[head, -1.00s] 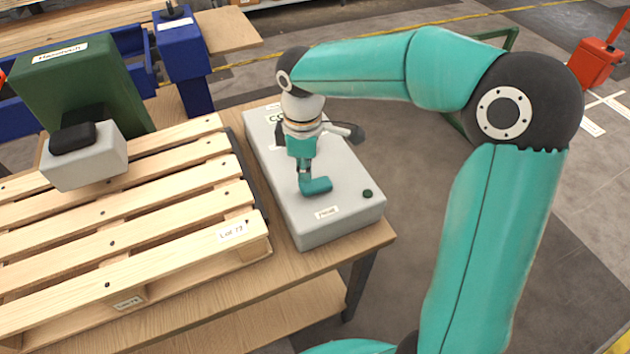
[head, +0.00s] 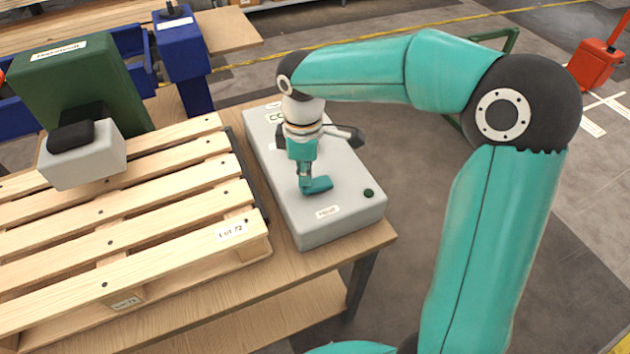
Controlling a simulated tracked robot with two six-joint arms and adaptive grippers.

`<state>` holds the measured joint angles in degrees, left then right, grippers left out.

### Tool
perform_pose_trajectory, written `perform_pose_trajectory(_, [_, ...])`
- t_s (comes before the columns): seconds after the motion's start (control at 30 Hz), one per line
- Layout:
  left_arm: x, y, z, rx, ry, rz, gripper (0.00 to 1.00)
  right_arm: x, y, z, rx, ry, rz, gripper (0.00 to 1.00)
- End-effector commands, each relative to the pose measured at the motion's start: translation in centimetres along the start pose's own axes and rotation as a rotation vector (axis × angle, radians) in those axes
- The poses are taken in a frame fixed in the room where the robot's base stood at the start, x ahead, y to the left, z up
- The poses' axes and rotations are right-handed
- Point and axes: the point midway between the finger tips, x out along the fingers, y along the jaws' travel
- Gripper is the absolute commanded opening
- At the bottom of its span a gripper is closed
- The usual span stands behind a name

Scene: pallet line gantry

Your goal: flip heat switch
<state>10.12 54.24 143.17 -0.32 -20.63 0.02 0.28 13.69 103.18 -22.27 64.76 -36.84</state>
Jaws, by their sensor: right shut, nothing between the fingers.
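The grey control box (head: 345,220) lies on the wooden table beside the pallet. It has a small label (head: 327,212) on its near end, which I cannot read surely, and a dark green round button (head: 369,193) at its near right corner. My right gripper (head: 316,186) points down over the middle of the box top, behind the label. It is shut and holds nothing. Its tip is at or just above the box surface; I cannot tell if it touches. No switch lever shows clearly; the gripper and arm cover part of the box top. My left gripper is out of view.
A slatted wooden pallet (head: 140,222) fills the table left of the box. A green machine (head: 85,85) with a grey head (head: 85,160) stands over the pallet's far left. A blue post (head: 185,60) rises behind. Open floor lies right of the table.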

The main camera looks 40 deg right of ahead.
Motion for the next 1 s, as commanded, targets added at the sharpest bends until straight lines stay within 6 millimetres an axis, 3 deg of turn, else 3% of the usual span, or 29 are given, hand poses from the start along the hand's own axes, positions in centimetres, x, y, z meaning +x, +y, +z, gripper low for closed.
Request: perform_pose_trajectory(1.0, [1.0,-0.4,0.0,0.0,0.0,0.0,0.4,1.6,0.0,0.0,0.0,-0.002,-0.001,0.0])
